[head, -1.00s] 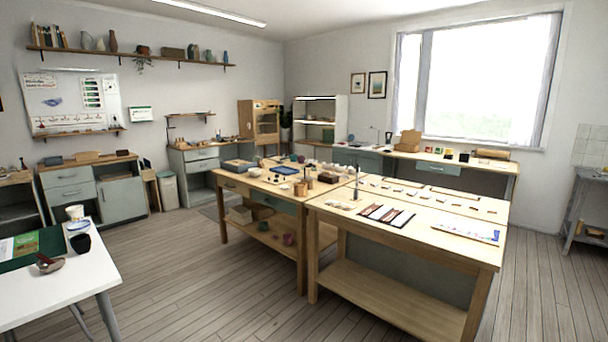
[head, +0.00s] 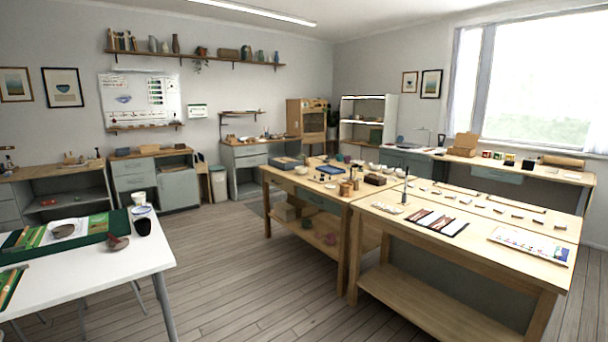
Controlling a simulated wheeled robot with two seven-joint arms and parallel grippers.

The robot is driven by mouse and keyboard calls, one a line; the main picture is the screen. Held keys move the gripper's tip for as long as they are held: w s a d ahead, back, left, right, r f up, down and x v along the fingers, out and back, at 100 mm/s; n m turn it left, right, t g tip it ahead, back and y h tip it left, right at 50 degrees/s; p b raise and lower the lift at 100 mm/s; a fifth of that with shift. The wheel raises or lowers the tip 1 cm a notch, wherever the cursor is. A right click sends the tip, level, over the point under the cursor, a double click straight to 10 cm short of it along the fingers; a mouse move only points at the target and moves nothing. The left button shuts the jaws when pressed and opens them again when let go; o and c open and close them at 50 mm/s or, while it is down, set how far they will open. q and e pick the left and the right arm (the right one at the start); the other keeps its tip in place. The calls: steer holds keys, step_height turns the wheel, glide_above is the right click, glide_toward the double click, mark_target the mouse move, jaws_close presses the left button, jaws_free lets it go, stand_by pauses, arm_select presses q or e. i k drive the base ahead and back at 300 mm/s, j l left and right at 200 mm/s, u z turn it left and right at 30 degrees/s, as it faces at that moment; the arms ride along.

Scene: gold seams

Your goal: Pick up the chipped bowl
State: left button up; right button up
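Several bowl-like pieces are in view, and I cannot tell at this distance which one is chipped. On the white table (head: 110,279) at the left, a small grey-brown bowl (head: 63,231) sits on a white sheet over the green mat (head: 88,240). A brownish bowl with a dark red piece (head: 116,243) lies near the mat's right end. A black cup (head: 143,227) stands beside it. Small pale bowls (head: 372,168) stand at the back of the middle wooden table, too small to show any chip. Neither of my grippers is in view.
Two wooden worktables (head: 450,218) fill the centre right, carrying tools, swatches and small pieces. Open plank floor (head: 230,270) lies between them and the white table. Cabinets (head: 145,182) line the back wall. A bin (head: 218,183) stands among them.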

mark_target(299, 170)
steer(key=i+j, duration=0.15)
steer(key=i, duration=1.25)
steer(key=i+j+u, duration=0.1)
steer(key=i, duration=1.25)
steer(key=i+j+u, duration=0.3)
steer(key=i, duration=0.45)
steer(key=i+l+u, duration=0.1)
steer(key=i+u, duration=0.15)
steer(key=i, duration=0.5)
